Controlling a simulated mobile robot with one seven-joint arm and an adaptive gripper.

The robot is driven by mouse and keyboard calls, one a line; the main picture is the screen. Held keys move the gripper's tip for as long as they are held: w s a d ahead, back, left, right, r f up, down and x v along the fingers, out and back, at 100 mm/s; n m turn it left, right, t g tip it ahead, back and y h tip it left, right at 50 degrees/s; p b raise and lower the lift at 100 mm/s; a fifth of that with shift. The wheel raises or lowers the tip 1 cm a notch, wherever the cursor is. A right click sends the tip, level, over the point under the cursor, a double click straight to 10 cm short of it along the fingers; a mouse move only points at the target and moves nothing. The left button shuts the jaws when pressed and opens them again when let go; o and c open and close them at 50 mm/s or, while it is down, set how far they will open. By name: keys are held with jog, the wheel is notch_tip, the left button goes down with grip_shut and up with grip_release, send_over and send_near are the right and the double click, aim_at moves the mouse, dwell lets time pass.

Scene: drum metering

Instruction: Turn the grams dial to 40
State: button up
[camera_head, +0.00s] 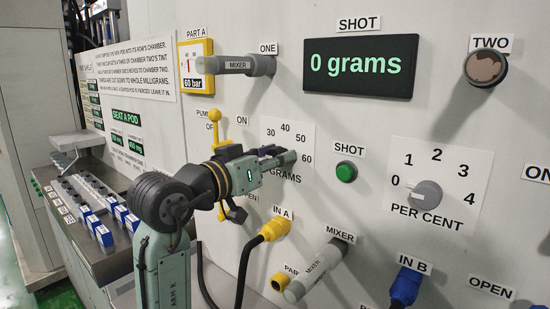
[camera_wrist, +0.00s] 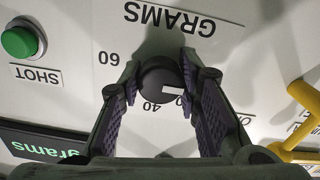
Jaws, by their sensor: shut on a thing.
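The grams dial is a dark round knob (camera_wrist: 158,80) in the wrist view, with a white pointer mark on its lower right part. The printed 40 (camera_wrist: 150,106) sits just below the knob, to the left of that mark. The 60 stands to the left; other numbers there are hidden by my fingers. My gripper (camera_wrist: 160,88) is shut on the knob, one finger on each side. In the head view my gripper (camera_head: 284,162) reaches the grams scale plate (camera_head: 302,134) and hides the knob.
The display (camera_head: 360,66) reads 0 grams. A green shot button (camera_head: 346,172) and the per cent dial (camera_head: 426,195) are to the right. Yellow valve handle (camera_head: 216,128), mixer pipe (camera_head: 316,270) and yellow IN A plug (camera_head: 274,230) stick out near my arm.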

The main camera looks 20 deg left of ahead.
jog(key=shift+c, duration=1.4)
jog(key=shift+b, duration=0.3)
jog(key=m+b, duration=0.2)
jog(key=m, duration=0.1)
jog(key=shift+f+m+b, duration=0.15)
jog(key=shift+m+b, duration=0.25)
jog(key=m+b, duration=0.3)
jog(key=m, duration=0.2)
jog(key=shift+c, duration=0.2)
jog(key=m+b, duration=0.2)
jog(key=m, duration=0.3)
jog(key=shift+r+m+b, duration=0.2)
jog(key=shift+m+b, duration=0.65)
jog(key=shift+m, duration=1.05)
